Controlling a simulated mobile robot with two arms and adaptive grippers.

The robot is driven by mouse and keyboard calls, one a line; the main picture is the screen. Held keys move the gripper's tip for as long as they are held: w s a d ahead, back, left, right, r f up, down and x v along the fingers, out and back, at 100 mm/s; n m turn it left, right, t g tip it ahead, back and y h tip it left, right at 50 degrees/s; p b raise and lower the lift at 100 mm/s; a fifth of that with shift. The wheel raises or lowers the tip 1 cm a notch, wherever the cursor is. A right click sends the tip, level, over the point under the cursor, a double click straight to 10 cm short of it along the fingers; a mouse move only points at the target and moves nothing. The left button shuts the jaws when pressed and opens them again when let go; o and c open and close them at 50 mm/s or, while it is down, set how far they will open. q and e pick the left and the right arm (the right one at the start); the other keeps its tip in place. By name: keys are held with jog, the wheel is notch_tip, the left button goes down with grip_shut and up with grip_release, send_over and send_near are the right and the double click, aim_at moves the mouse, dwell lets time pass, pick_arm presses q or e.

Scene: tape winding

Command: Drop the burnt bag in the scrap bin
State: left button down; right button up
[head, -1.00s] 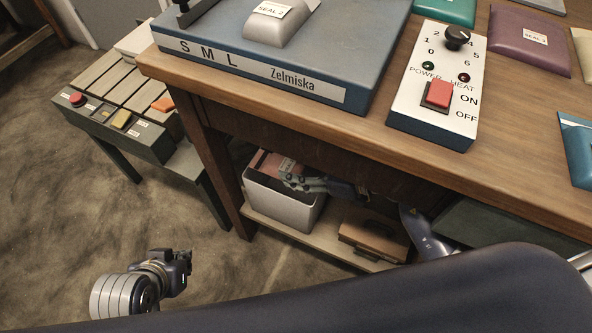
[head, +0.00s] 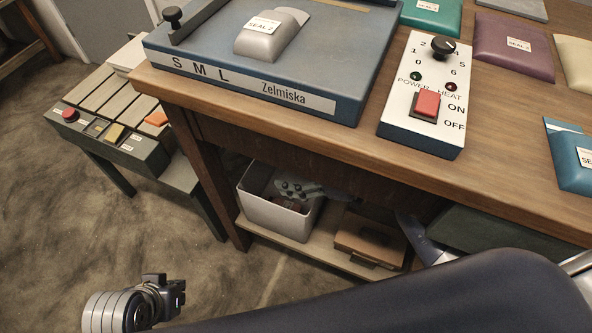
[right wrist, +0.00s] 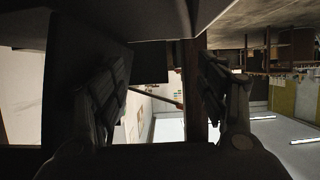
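The scrap bin (head: 272,213) is a light grey open box on the low shelf under the bench. My right gripper (head: 297,190) is over the bin's opening, near its back right rim. In the right wrist view its two fingers (right wrist: 163,72) are spread apart with nothing between them. A dark reddish piece (head: 294,205) shows inside the bin below the fingers, apparently the burnt bag; most of it is hidden by the gripper and the bin wall. My left gripper (head: 172,292) is low at the left, away from the bin, and its opening is unclear.
A brown case (head: 368,242) lies on the shelf (head: 300,252) right of the bin. The bench top (head: 300,135) overhangs both, with a sealer (head: 240,75) and a control box (head: 424,100) on it. A bench leg (head: 208,185) stands left of the bin.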

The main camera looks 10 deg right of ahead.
jog(key=shift+w+d, duration=0.1)
jog(key=shift+d, duration=0.05)
jog(key=s+d, duration=0.7)
jog(key=d, duration=0.3)
jog(key=shift+s+d+r, duration=0.2)
jog(key=shift+s+r, duration=0.05)
jog(key=shift+s, duration=0.15)
dwell(0.4)
